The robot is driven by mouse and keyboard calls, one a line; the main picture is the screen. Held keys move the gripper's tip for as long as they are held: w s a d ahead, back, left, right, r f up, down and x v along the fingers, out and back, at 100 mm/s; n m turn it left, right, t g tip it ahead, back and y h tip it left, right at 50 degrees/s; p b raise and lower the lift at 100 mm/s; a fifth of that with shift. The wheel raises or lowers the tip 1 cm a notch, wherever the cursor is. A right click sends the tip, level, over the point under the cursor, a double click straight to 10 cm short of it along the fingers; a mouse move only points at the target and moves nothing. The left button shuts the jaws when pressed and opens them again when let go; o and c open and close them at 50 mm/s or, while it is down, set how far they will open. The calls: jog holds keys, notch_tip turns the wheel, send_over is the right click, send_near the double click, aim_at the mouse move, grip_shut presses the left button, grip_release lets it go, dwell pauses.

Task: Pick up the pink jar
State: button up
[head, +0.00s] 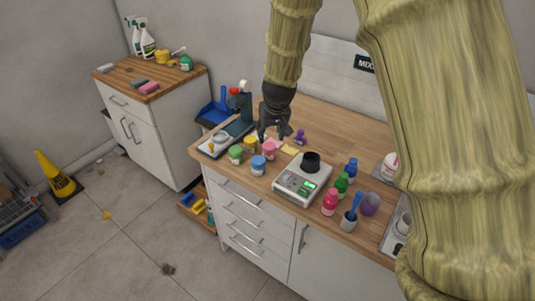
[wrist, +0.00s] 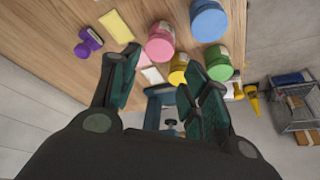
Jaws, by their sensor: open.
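The pink jar (head: 269,149) stands on the wooden counter in the head view, between the yellow jar (head: 250,144) and a small yellow note. In the wrist view the pink jar (wrist: 160,48) shows beyond my fingertips, roughly in line with the gap between them. My gripper (head: 274,136) is open, pointing down just behind the pink jar. Its two spread fingers (wrist: 163,70) show in the wrist view with nothing held. Whether a finger touches the jar cannot be told.
A green jar (head: 236,154) and a blue jar (head: 258,165) stand close to the pink jar. A purple item (head: 300,136) lies behind, right.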

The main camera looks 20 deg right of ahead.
aim_at(269, 145)
jog(key=x, duration=0.2)
jog(key=p+x, duration=0.1)
jog(key=x, duration=0.1)
jog(key=shift+d+f, duration=0.15)
jog(key=shift+d, duration=0.1)
jog(key=shift+p+x, duration=1.4)
jog(key=shift+x, duration=1.4)
jog(key=shift+s+a, duration=0.1)
jog(key=shift+a, duration=0.1)
jog(key=shift+c, duration=0.2)
jog(key=c, duration=0.7)
